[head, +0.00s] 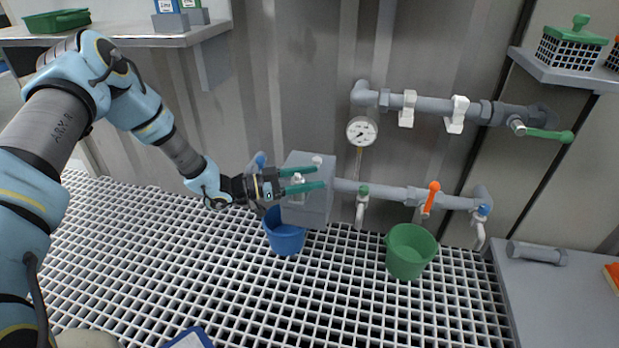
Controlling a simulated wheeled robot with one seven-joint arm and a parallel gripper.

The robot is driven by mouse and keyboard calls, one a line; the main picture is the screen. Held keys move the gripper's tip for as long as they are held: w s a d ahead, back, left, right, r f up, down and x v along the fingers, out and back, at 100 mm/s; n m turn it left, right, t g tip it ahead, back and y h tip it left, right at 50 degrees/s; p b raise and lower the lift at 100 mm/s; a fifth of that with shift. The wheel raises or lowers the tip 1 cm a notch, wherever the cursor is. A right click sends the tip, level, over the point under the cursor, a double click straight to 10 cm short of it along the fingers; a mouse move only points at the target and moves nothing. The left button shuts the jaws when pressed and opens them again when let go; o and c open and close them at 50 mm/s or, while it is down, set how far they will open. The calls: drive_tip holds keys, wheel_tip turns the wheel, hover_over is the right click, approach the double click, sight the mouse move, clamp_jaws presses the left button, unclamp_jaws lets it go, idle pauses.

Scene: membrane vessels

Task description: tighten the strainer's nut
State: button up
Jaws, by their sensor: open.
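My gripper (322,177) is open, its two green fingers reaching to the right in front of a grey box-like housing (318,208) on the lower pipe. A small pale fitting (298,179) shows between the fingers; I cannot tell whether it is a nut or whether the fingers touch it. Another small pale knob (317,160) sits on top of the housing, just above the upper finger. No part is clearly recognisable as the strainer or its nut. The arm and fingers hide part of the housing's left side.
A blue bucket (285,238) stands below the housing and a green bucket (410,262) farther right. The lower pipe carries an orange-handled valve (430,197). Above are a gauge (361,131) and an upper pipe with a green lever (549,135). The front grating is mostly clear.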

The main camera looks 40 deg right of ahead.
drive_tip(key=shift+a, duration=0.1)
drive_tip(key=p+v, duration=0.2)
drive_tip(key=v, duration=0.8)
drive_tip(key=shift+w+a, duration=0.2)
drive_tip(key=shift+a, duration=0.05)
drive_tip(key=shift+w, duration=0.1)
